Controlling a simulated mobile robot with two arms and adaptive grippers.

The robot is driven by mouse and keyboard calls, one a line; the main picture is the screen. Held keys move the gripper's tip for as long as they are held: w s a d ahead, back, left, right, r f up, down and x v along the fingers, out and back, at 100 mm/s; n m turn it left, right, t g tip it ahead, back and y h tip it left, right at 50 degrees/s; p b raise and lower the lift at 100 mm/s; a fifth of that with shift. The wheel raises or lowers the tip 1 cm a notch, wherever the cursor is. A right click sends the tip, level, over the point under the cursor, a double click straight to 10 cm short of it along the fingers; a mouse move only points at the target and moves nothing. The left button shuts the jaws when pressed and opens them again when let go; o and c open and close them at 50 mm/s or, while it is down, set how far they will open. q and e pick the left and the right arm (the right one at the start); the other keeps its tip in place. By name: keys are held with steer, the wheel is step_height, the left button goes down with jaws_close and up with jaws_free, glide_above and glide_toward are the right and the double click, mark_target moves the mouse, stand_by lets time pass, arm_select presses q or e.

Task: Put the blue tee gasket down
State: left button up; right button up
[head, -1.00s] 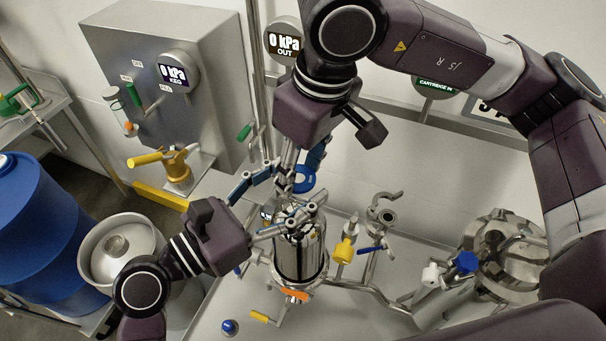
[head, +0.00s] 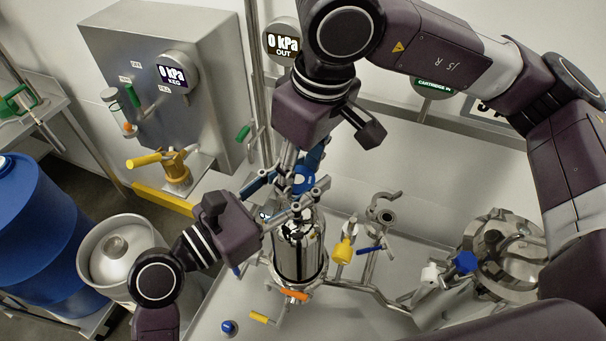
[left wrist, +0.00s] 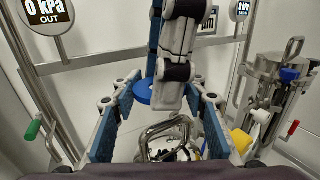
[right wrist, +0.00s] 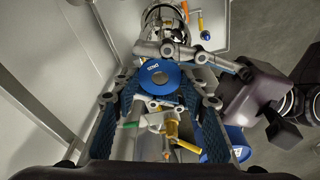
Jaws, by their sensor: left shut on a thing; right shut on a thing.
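In the left wrist view the gasket (left wrist: 146,92) lies between the left fingertips, partly hidden by the right fingers. Both grippers hold it.
A grey panel (head: 140,60) with a gauge and a yellow-handled valve (head: 175,170) stand at left. A steel keg (head: 118,250) and blue drum (head: 35,235) are lower left. Valves and pipes crowd the vessel's right.

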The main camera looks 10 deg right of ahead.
mark_target(310, 186)
steer(key=o, duration=1.4)
steer(key=shift+w, duration=0.1)
steer(key=shift+c, duration=0.2)
step_height(310, 186, up, 12)
steer(key=s+d, duration=0.1)
steer(key=shift+s+d, duration=0.2)
steer(key=shift+s, duration=0.15)
steer(key=shift+f, duration=0.1)
